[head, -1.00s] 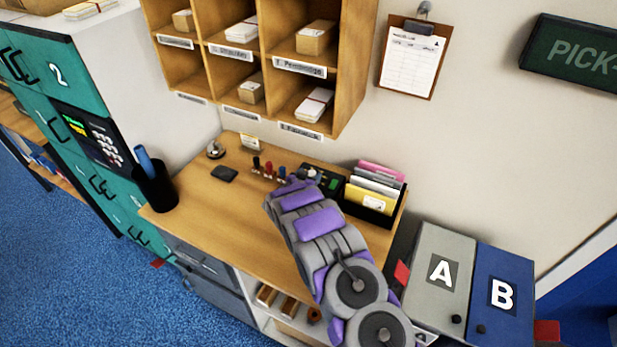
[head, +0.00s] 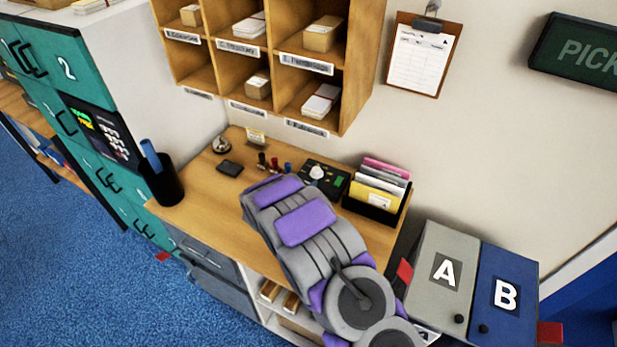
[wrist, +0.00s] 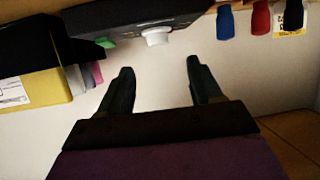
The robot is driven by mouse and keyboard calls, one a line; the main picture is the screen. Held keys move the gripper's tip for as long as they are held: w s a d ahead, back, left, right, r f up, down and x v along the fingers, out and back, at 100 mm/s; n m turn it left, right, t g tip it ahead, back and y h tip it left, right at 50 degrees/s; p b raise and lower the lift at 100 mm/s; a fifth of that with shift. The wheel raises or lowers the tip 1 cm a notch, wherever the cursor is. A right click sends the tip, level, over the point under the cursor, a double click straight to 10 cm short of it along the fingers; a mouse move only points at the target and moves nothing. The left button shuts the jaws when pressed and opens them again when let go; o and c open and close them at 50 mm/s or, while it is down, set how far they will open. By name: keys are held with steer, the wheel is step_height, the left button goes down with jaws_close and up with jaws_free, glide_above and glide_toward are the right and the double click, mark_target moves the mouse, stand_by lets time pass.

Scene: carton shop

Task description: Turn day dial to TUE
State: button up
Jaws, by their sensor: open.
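The day dial appears to be the white round knob (head: 317,172) on a black box (head: 311,187) at the back of the desk. In the wrist view the white knob (wrist: 157,38) sticks out from the black box (wrist: 130,22) near the top. My gripper (wrist: 159,75) is open and empty, its two dark fingers spread on either side below the knob in the picture, apart from it. In the head view my arm hides the gripper. Day lettering and the dial's setting are too small to read.
Black, red and blue stamps (head: 275,163) stand left of the box. A black holder with yellow and pink folders (head: 378,190) stands close on its right. Wooden pigeonholes (head: 345,100) hang above. The desk's left part (head: 205,190) is mostly clear.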

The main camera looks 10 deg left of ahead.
steer(key=v, duration=0.6)
steer(key=shift+s, duration=0.2)
step_height(320, 180, up, 8)
steer(key=s+d+n+g+y+b, duration=0.1)
steer(key=g+y+b, duration=0.15)
steer(key=y, duration=0.25)
steer(key=s+d+r+n+g+y+b, duration=0.1)
steer(key=s+d+r+g, duration=0.15)
steer(key=s, duration=0.25)
steer(key=s+d+r+n+g+y+b, duration=0.1)
steer(key=s+d+r+g, duration=0.1)
steer(key=s+d+r, duration=0.3)
steer(key=s+d+g+h+b, duration=0.1)
steer(key=s+d+g, duration=0.1)
steer(key=s+d, duration=0.4)
steer(key=s+d+g+h, duration=0.1)
steer(key=s+d+g, duration=0.2)
steer(key=s, duration=1.4)
steer(key=s+d+g+h+b, duration=0.1)
steer(key=s+d+g, duration=0.1)
steer(key=s+d, duration=0.7)
steer(key=s, duration=0.3)
steer(key=shift+s+d+r+g+h+b, duration=0.2)
steer(key=shift+s+d+g+h+b, duration=0.1)
steer(key=shift+d+g+b, duration=0.1)
